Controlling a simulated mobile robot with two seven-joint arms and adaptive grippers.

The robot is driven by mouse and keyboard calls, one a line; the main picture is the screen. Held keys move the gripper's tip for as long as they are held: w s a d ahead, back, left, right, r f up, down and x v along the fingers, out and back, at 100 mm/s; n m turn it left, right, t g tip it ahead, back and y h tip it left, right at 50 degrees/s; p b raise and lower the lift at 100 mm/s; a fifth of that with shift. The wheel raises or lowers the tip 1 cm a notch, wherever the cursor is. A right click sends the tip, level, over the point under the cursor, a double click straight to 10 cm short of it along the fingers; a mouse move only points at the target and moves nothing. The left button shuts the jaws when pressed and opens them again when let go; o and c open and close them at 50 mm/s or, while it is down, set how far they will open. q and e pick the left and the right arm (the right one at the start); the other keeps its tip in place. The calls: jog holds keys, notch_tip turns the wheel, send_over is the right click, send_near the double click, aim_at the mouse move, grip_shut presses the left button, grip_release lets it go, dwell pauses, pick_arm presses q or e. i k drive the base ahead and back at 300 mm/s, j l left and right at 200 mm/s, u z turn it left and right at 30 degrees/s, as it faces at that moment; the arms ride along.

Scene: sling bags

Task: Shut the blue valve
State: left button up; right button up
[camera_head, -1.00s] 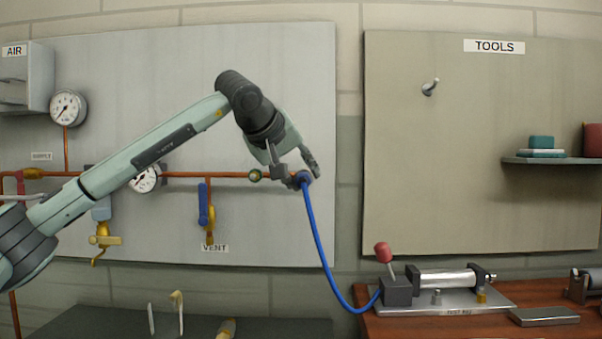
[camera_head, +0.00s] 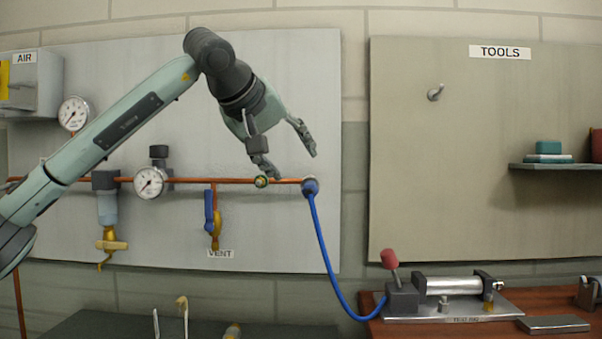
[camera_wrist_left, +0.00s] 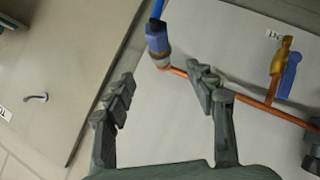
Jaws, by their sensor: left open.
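The blue valve is a brass valve (camera_head: 216,240) on a short branch hanging from the copper pipe, above the VENT label. Its blue handle (camera_head: 209,213) points up and down, in line with the branch. In the left wrist view the blue handle (camera_wrist_left: 290,76) is at the upper right, apart from my fingers. My left gripper (camera_head: 290,160) is open and empty, just above the pipe's right end and to the upper right of the valve. In the left wrist view its spread fingers (camera_wrist_left: 163,88) have nothing between their tips. My right gripper is out of view.
A blue hose (camera_head: 325,255) runs from the blue coupling (camera_head: 310,187) at the pipe's end to a test rig (camera_head: 445,303) on the wooden bench. Gauges (camera_head: 149,183) and a brass-tapped filter (camera_head: 107,210) are left of the valve.

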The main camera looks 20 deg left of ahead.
aim_at(209, 227)
jog(key=k+j, duration=0.1)
jog(key=k, duration=0.4)
jog(key=k+j, duration=0.1)
jog(key=k, duration=0.4)
